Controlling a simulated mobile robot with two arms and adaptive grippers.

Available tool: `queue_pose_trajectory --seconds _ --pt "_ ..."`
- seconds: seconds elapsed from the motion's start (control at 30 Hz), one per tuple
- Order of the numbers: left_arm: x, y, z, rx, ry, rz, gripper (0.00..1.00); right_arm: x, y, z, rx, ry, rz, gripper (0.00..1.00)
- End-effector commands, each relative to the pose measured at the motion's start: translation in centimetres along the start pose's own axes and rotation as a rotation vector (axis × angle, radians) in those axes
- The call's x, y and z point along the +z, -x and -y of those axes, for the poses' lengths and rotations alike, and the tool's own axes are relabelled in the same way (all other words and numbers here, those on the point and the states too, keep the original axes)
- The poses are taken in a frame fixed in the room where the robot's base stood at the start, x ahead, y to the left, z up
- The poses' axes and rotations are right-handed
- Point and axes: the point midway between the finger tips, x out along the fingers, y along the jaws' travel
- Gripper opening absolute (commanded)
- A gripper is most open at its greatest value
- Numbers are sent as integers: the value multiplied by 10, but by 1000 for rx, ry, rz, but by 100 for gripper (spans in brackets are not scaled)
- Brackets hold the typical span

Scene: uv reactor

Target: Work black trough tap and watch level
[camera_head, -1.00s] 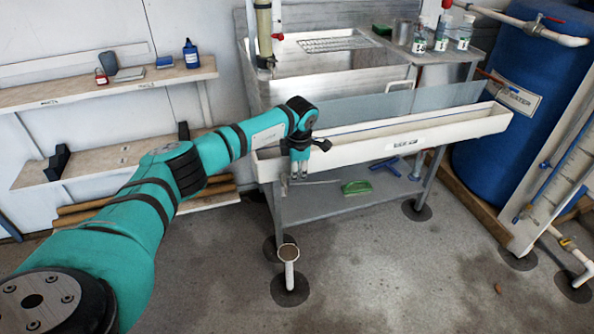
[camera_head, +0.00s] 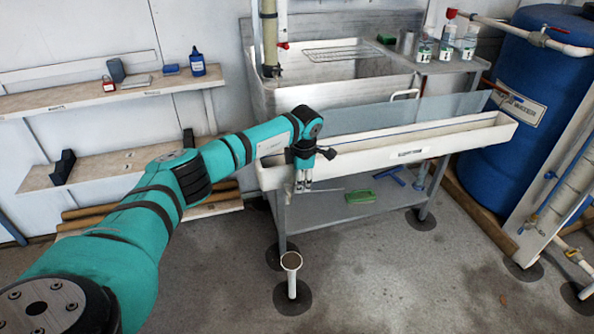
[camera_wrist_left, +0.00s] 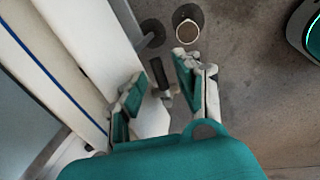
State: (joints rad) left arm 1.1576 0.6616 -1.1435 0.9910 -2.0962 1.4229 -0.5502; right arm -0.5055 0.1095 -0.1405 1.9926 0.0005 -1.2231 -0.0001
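The white trough (camera_head: 400,155) runs along the front of the steel bench, with a label on its front face. It also shows in the left wrist view (camera_wrist_left: 90,35). My left gripper (camera_head: 303,186) points down in front of the trough's left end. In the left wrist view its two fingers (camera_wrist_left: 160,75) stand apart. A small dark piece (camera_wrist_left: 161,92), possibly the black tap, shows between them; I cannot tell whether they touch it. In the head view the tap is hidden by my gripper. The water level inside the trough cannot be read. My right gripper is out of view.
A white upright pipe with an open top (camera_head: 291,262) stands on the floor below my gripper. The bench's lower shelf holds a green brush (camera_head: 360,196). A blue barrel (camera_head: 525,110) stands at right, wall shelves (camera_head: 110,98) at left. The front floor is mostly clear.

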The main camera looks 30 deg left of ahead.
Motion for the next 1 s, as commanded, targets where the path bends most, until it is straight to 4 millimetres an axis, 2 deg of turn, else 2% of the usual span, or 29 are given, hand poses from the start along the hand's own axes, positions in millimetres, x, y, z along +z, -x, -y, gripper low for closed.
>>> queue_pose_trajectory --seconds 0.17,0.47,1.0 --pt "-2 -1 5 1 -122 26 35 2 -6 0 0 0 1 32" --pt "-9 -1 20 0 -525 106 35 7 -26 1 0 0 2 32" --pt "-31 0 34 -1 -1195 239 35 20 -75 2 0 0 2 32"
